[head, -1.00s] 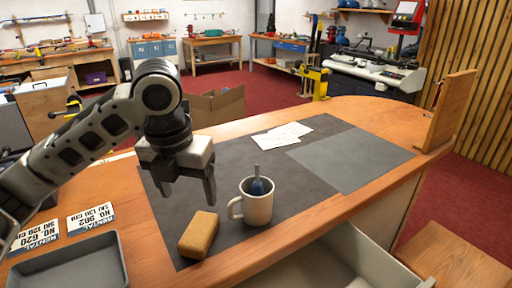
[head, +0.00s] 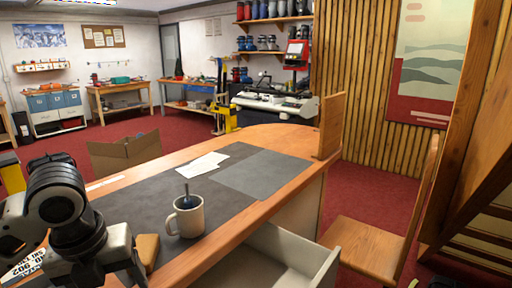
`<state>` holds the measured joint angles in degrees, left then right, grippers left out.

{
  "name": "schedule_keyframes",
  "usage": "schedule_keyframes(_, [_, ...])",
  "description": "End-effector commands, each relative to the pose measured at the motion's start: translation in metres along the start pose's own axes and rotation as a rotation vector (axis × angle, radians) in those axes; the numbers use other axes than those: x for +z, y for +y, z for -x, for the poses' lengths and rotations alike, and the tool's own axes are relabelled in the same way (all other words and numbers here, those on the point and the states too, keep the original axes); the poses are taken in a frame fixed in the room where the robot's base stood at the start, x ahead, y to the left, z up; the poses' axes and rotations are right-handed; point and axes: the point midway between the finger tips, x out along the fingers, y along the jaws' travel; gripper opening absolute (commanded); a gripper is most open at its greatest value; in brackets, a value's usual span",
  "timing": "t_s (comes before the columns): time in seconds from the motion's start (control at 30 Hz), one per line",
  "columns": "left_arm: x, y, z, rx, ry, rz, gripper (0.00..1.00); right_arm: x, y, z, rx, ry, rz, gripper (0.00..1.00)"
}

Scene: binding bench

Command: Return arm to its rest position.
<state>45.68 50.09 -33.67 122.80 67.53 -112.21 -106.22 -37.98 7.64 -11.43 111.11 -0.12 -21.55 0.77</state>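My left arm comes in at the lower left of the head view. My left gripper (head: 113,275) points down over the near left part of the bench, its tips close to the picture's bottom edge. Its fingers look apart, with nothing seen between them. A tan block (head: 148,249) lies just right of the gripper, partly hidden by it. A white mug (head: 188,222) with a dark-handled tool (head: 186,194) in it stands upright on the dark mat (head: 135,206), right of the gripper. My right gripper is not in view.
White papers (head: 203,165) lie on the mat beside a grey sheet (head: 262,174). An open drawer (head: 290,255) juts out at the bench's front. An upright wooden panel (head: 330,125) stands at the far right end. A wooden chair (head: 365,246) is at right.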

Motion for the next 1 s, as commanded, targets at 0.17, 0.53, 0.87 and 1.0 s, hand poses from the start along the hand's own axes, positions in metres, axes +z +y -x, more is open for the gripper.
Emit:
schedule_keyframes(0.17, [-0.021,-0.018,-0.034,-0.058,0.010,0.208,0.72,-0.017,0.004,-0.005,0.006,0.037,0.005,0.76])
schedule_keyframes(0.53, [-0.104,-0.046,-0.116,-0.230,0.123,1.202,0.72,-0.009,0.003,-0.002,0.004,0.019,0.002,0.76])
schedule_keyframes(0.87, [-0.162,0.000,-0.152,-0.211,0.117,2.158,0.72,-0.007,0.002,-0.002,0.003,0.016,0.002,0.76])
schedule_keyframes(1.0, [-0.183,0.028,-0.159,-0.182,0.053,2.449,0.72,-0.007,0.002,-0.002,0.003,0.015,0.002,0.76])
